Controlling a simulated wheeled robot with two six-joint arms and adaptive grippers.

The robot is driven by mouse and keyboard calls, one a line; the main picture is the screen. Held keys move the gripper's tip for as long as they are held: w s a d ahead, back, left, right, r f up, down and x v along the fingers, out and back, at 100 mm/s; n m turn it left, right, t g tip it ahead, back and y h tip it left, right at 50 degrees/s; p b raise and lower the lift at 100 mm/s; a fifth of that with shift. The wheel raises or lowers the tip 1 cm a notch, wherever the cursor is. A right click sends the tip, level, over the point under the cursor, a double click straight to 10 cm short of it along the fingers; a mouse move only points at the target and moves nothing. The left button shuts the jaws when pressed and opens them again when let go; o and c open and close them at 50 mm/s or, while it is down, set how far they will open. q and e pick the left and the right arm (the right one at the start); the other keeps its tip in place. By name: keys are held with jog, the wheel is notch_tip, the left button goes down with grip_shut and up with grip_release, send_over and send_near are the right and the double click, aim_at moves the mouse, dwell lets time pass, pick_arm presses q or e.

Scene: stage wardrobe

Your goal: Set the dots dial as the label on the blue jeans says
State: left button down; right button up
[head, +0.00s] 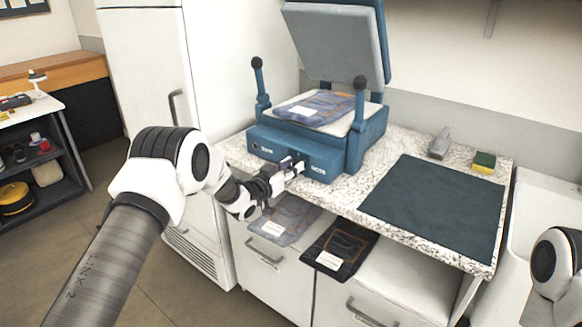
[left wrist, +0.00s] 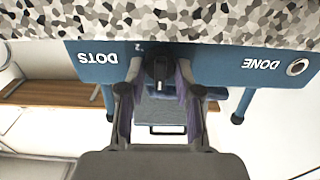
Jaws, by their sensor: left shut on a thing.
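The blue press (head: 330,160) stands on the speckled counter with its lid raised. Folded blue jeans (head: 322,108) lie on its lower plate, with a white label (head: 302,111) too small to read. My left gripper (head: 290,166) is at the front panel. In the left wrist view, which is upside down, the left gripper (left wrist: 159,76) is shut on the black dots dial (left wrist: 158,68), one finger at each side. "DOTS" is printed beside it and a small "2" shows near the dial; its other marks are hidden. My right gripper is out of view.
A round button (left wrist: 297,67) marked "DONE" is on the same panel. Below the press lie greyish-blue garment (head: 285,218) and black garment (head: 340,250), both labelled. A dark mat (head: 435,207), a sponge (head: 484,162) and a grey object (head: 440,143) are to the right.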

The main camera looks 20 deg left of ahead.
pick_arm(q)
jog(key=m+b, duration=0.2)
jog(key=m, duration=0.1)
jog(key=shift+f+m+b, duration=0.2)
jog(key=shift+m+b, duration=0.1)
jog(key=shift+b, duration=0.05)
jog(key=m+b, duration=0.2)
jog(key=m, duration=0.1)
jog(key=shift+d+m+b, duration=0.1)
jog(key=shift+m+b, duration=0.2)
jog(key=m+b, duration=0.2)
jog(key=m, duration=0.1)
jog(key=shift+f+m+b, duration=0.1)
jog(key=shift+m+b, duration=0.2)
jog(key=shift+b, duration=0.1)
jog(key=m+b, duration=0.3)
jog(key=shift+m, duration=0.3)
jog(key=m+b, duration=0.9)
jog(key=b, duration=0.1)
jog(key=shift+f, duration=0.25)
jog(key=m+b, duration=0.9)
jog(key=b, duration=0.4)
jog(key=shift+m, duration=0.4)
jog(key=shift+r+m+b, duration=0.15)
jog(key=shift+m+b, duration=0.6)
jog(key=shift+r+m+b, duration=0.15)
jog(key=shift+m+b, duration=0.6)
